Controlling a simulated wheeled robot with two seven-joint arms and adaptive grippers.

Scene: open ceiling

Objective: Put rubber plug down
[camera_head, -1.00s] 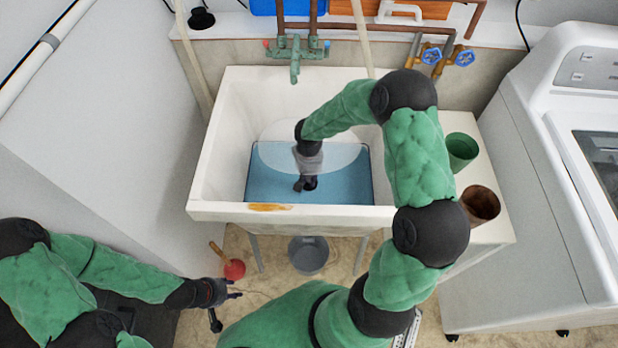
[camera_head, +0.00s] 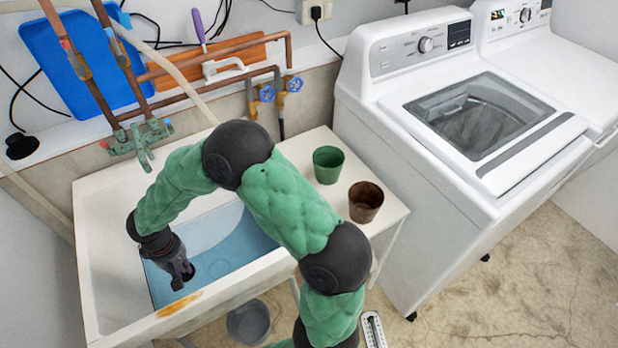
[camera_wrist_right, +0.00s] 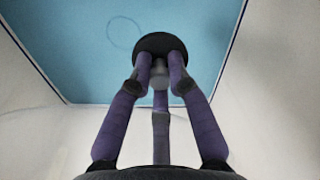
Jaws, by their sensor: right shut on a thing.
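The black round rubber plug (camera_wrist_right: 160,41) is held at the fingertips of my right gripper (camera_wrist_right: 160,66) in the right wrist view. My right gripper is shut on it and hangs inside the white sink (camera_head: 100,314). In the head view my right gripper (camera_head: 183,276) is over the blue area (camera_head: 228,255) in the basin. The plug is too dark and small to make out there. A faint ring (camera_wrist_right: 123,32) shows on the blue surface beside the plug in the wrist view. My left gripper is out of view.
A corroded tap (camera_head: 140,140) stands at the sink's back. A green cup (camera_head: 328,164) and a brown cup (camera_head: 366,201) stand on the white side table right of the sink. A white washing machine (camera_head: 440,130) is farther right. A grey bucket (camera_head: 249,322) stands below the sink.

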